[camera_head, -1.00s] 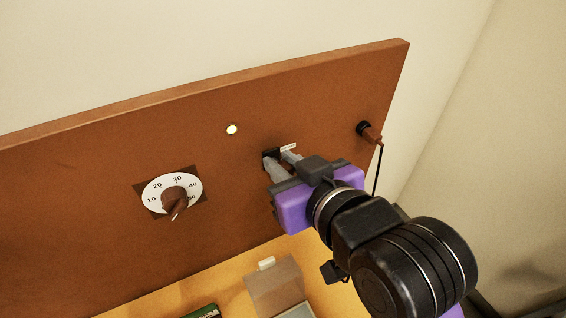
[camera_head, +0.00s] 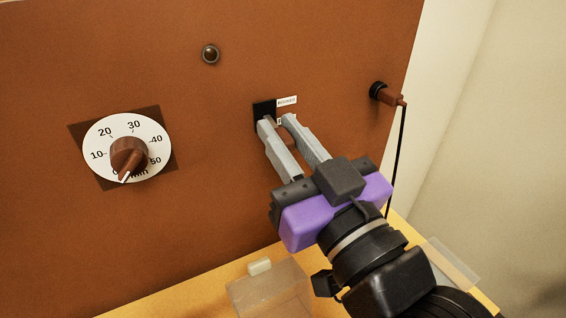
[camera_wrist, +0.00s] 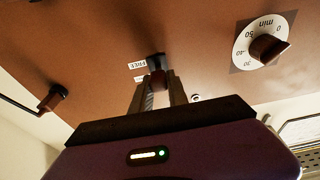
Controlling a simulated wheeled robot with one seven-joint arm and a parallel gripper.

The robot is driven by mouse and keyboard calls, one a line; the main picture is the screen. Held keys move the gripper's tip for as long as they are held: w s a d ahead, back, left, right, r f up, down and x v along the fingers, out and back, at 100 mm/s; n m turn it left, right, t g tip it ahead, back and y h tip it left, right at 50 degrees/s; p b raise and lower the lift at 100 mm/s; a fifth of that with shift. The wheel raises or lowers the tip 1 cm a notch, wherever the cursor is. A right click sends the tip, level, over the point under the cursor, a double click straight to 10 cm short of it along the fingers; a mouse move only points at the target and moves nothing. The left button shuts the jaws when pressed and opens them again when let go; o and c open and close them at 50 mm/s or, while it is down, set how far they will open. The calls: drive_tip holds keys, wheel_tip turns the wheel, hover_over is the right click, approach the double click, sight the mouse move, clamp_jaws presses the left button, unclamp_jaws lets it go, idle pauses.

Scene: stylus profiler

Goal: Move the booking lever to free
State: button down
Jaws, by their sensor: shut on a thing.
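The booking lever (camera_wrist: 157,84) is a small brown grip at a black slot plate (camera_head: 263,109) on the brown panel. My gripper (camera_head: 275,121) reaches the panel there, its two grey fingers shut on the lever, which they hide in the head view. The wrist view shows my gripper (camera_wrist: 157,88) upside down, with the lever between the fingertips. Two white labels stand beside the slot. One reads FREE (camera_wrist: 145,64); the upper one in the head view (camera_head: 287,101) is too small to read surely. The lever's exact position in the slot is partly hidden.
A round minute dial (camera_head: 128,150) with a brown knob is left of the slot. A dark round lamp (camera_head: 211,54) is above left. A clear box (camera_head: 268,288) stands on the yellow surface below.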

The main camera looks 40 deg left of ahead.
drive_tip(key=shift+f+t+y+b, duration=0.4)
drive_tip(key=shift+f+y+b, duration=0.55)
drive_tip(key=shift+b, duration=1.55)
drive_tip(key=shift+r+y+b, duration=0.1)
drive_tip(key=shift+y+b, duration=0.25)
drive_tip(key=shift+b, duration=0.35)
drive_tip(key=shift+a+r+b, duration=0.1)
drive_tip(key=shift+b, duration=0.4)
drive_tip(key=c, duration=1.3)
unclamp_jaws()
drive_tip(key=b+v, duration=0.2)
drive_tip(key=v, duration=0.5)
drive_tip(key=shift+s+d+f, duration=0.15)
drive_tip(key=shift+d+f, duration=0.1)
drive_tip(key=shift+f, duration=0.05)
